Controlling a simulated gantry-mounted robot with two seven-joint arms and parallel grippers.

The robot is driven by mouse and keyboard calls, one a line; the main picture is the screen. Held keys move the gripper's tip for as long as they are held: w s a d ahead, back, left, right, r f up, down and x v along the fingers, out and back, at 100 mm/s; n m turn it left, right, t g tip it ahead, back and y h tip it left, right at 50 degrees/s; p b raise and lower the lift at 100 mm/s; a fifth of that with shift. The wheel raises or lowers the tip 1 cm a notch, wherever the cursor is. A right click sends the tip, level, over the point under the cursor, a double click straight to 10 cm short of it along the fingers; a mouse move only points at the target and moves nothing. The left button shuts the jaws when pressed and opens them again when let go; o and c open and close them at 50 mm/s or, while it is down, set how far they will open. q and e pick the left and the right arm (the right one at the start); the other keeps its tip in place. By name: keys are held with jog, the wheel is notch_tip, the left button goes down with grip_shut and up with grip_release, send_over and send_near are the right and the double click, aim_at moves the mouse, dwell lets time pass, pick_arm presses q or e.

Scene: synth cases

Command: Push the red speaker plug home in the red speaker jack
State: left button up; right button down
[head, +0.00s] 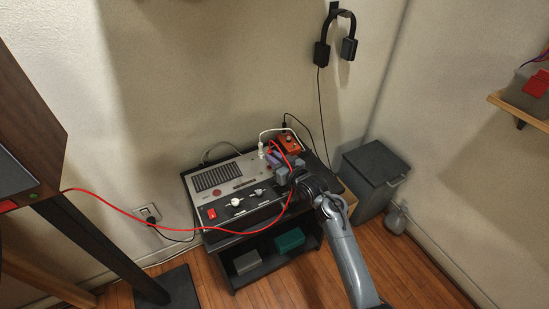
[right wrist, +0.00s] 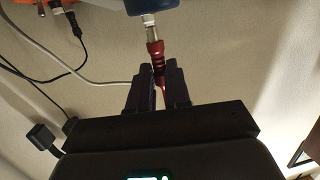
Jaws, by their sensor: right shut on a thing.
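The red speaker plug (right wrist: 156,56) has a ribbed red body and a silver metal front. My right gripper (right wrist: 163,76) is shut on its rear part, and a red cable shows between the fingers. The plug's silver end meets a blue block (right wrist: 138,7) at the top of the right wrist view; how deep it sits cannot be told. In the head view my right gripper (head: 283,174) is at the right side of the grey amplifier (head: 235,185), by a purple-blue box (head: 271,158). The plug and the red jack are not discernible there. My left gripper is not in view.
A red cable (head: 120,212) runs from the left across the amplifier's front. An orange box (head: 289,142) with leads stands behind my gripper; its edge also shows in the wrist view (right wrist: 35,12). A dark bin (head: 372,170) stands right of the cart. Headphones (head: 336,40) hang on the wall.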

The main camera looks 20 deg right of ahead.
jog(key=shift+f+b, duration=0.3)
jog(key=shift+f, duration=0.2)
jog(key=shift+f+b, duration=0.45)
jog(key=shift+f, duration=0.4)
jog(key=c, duration=1)
grip_release()
jog(key=shift+s+d+r+p, duration=0.15)
jog(key=shift+s+r+p, duration=0.05)
jog(key=shift+s+p, duration=0.25)
jog(key=r+p, duration=0.2)
jog(key=p, duration=0.2)
send_over(291, 192)
jog(key=shift+f, duration=0.25)
jog(key=shift+s+d, duration=0.15)
jog(key=shift+s, duration=0.4)
